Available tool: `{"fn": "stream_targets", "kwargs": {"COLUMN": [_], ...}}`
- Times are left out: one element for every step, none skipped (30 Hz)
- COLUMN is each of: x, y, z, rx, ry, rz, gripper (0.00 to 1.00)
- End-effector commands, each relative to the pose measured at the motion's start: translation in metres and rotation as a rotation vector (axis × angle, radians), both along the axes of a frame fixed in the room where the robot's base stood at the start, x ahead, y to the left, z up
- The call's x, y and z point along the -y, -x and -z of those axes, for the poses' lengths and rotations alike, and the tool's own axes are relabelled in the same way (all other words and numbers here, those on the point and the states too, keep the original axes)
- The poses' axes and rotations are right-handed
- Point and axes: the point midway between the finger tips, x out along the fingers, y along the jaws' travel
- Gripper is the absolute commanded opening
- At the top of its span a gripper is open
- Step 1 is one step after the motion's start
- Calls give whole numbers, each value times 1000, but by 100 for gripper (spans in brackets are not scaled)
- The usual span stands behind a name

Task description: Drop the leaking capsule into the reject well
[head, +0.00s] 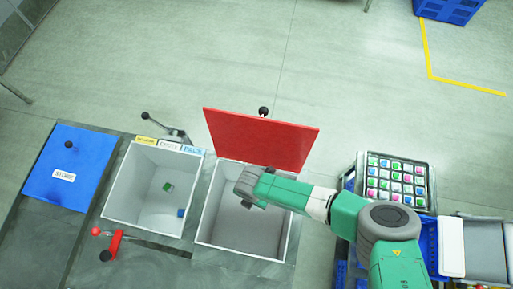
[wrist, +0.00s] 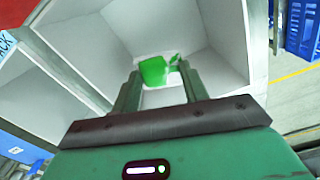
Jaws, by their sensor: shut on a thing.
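My gripper (wrist: 159,72) is shut on a green capsule (wrist: 153,69), which shows between the two fingertips in the wrist view. A leak on it cannot be made out. In the head view my arm reaches in from the right, and its end hangs over an open white-walled well (head: 240,234) with a raised red lid (head: 262,138) behind it. The fingers and capsule are hidden there by my wrist. The wrist view shows pale well walls (wrist: 215,62) around and below the capsule. I see no label naming this the reject well.
A second open well (head: 135,205) on the left holds a green and a blue piece, with coloured labels on its back rim. A blue lid marked STORE (head: 68,165) lies further left. A red-handled lever (head: 113,245) stands in front. A tray (head: 372,158) of coloured capsules sits right.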

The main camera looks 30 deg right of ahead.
Motion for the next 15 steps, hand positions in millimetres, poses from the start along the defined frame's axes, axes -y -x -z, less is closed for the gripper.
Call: {"fn": "stream_targets", "kwargs": {"x": [0,0,0,0,0,0,0,0,0,0,0,0,0,0,0], "y": [0,0,0,0,0,0,0,0,0,0,0,0,0,0,0], "z": [1,2,4,6,8,12,15,19,25,29,34,40,44,48,53], "rx": [0,0,0,0,0,-1,-1,-1,-1,-1,-1,-1,0,0,0], "ry": [0,0,0,0,0,0,0,0,0,0,0,0,0,0,0], "rz": [0,0,0,0,0,0,0,0,0,0,0,0,0,0,0], "gripper": [23,23,23,23,23,23,23,23,23,23,23,23,23,23,23]}}
